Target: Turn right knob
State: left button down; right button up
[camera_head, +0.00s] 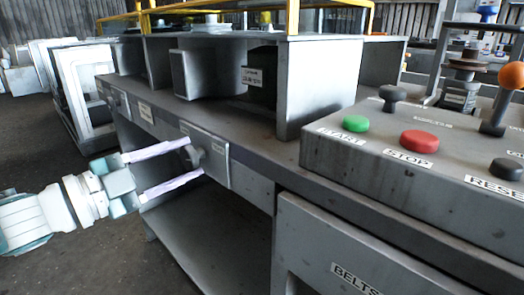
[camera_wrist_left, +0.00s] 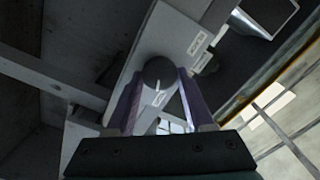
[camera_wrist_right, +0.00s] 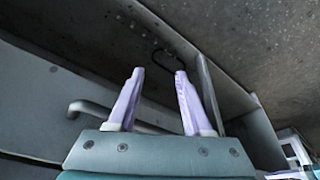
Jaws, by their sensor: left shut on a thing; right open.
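The right knob (camera_head: 193,157) is a dark round knob on a grey panel plate (camera_head: 215,160) on the front of the metal bench. My left gripper (camera_head: 196,157) reaches it from the left, with one pale finger above and one below. In the left wrist view the round knob (camera_wrist_left: 159,73) sits between the fingertips, and the gripper is shut on it. A second, smaller knob (camera_head: 112,101) is further left on the bench front. My right gripper (camera_wrist_right: 159,73) shows only in the right wrist view, open and empty.
A control box with a green START button (camera_head: 355,124), a red STOP button (camera_head: 419,141) and a dark RESET button (camera_head: 506,169) stands at the right. A bent bar handle (camera_wrist_right: 90,106) is near my right gripper. An open shelf (camera_head: 205,225) lies below the bench top.

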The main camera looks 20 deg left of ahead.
pick_arm(q)
jog(key=shift+c, duration=1.4)
grip_release()
jog(key=shift+s, duration=0.1)
jog(key=p+v, duration=0.1)
jog(key=v, duration=0.8)
jog(key=shift+s+a+p, duration=0.2)
jog(key=shift+s+p, duration=0.1)
jog(key=shift+s, duration=0.05)
